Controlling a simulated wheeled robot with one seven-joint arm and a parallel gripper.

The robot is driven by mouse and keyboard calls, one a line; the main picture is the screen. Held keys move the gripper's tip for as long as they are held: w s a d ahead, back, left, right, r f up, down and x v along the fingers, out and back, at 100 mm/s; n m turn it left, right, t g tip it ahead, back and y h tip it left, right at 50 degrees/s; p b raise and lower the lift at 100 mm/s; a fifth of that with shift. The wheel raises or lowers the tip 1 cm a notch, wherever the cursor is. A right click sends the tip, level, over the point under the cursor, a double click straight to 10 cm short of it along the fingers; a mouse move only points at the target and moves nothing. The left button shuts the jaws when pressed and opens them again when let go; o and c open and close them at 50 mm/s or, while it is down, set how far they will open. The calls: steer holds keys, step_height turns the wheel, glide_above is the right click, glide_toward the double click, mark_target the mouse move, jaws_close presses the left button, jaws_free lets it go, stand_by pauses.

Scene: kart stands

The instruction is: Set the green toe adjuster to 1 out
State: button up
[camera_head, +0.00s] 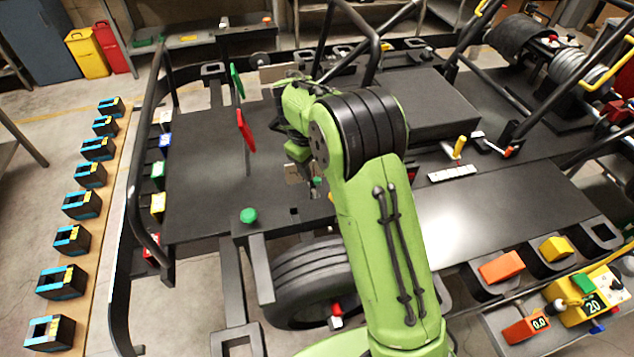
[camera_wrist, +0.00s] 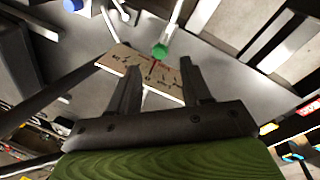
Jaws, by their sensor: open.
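In the wrist view a green knob (camera_wrist: 159,51) sits at the end of a pale lever, beside a tan scale plate (camera_wrist: 118,60) with dark marks and a red line. I take this to be the green toe adjuster; its exact setting is too small to read. My gripper (camera_wrist: 159,65) is open, with the plate seen between and beyond its fingers and the knob just past the fingertips. Nothing is held. In the head view my arm hides most of this spot; a bit of the plate (camera_head: 292,173) shows beside my gripper (camera_head: 316,187).
Red (camera_head: 246,131) and green (camera_head: 237,81) upright pedals stand left of my arm. A yellow-handled lever (camera_head: 459,146) is at right. The left floor panel is clear.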

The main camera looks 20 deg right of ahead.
mark_target(316, 178)
steer(key=f, duration=0.5)
steer(key=d+f, duration=0.1)
steer(key=f, duration=0.1)
steer(key=shift+w+d+f, duration=0.1)
steer(key=shift+w+f, duration=0.2)
steer(key=shift+w, duration=0.1)
jaws_close()
